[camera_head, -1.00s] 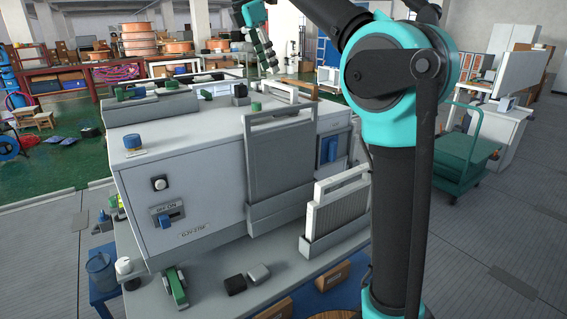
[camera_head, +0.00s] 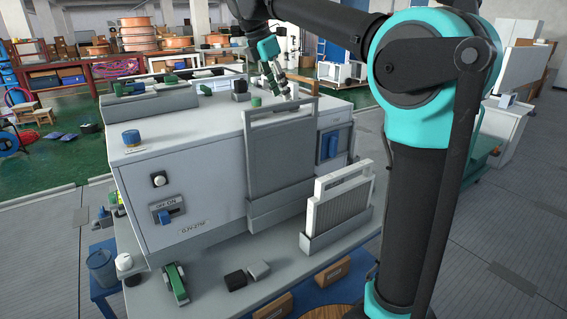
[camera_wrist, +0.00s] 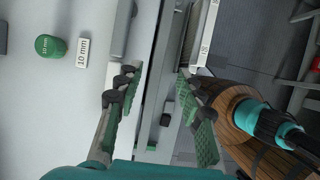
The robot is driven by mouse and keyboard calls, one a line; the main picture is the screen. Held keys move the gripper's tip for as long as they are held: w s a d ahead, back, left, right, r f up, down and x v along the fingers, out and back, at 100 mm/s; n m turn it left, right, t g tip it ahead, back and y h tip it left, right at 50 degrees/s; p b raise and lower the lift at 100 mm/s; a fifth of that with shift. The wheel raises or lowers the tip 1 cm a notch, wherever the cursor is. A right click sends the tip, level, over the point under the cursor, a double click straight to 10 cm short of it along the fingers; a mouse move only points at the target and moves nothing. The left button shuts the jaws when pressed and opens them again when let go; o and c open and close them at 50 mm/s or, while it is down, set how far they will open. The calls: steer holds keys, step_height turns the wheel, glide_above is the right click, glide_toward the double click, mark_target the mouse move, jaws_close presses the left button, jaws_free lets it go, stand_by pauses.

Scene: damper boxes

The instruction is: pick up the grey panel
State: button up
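The grey panel (camera_head: 280,160) stands upright against the front of the big grey box, its lower end in a grey holder and its handle above the box top. My gripper (camera_head: 284,92) is in the air by the handle, near the box's top edge. In the wrist view, my gripper's fingers (camera_wrist: 160,82) are spread apart, with grey edges running between and beneath them. I cannot tell which of these edges belongs to the panel. Nothing appears gripped.
A paler panel (camera_head: 343,205) stands in a lower holder at the right. A green cylinder (camera_wrist: 48,46) and a white labelled block (camera_wrist: 83,52) sit on the box top. A blue knob (camera_head: 131,138) is at its left. Dark and grey blocks (camera_head: 258,269) lie on the table.

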mark_target(284, 103)
steer(key=shift+x, duration=2.65)
steer(key=shift+w+a+f, duration=0.1)
steer(key=shift+f, duration=0.15)
jaws_close()
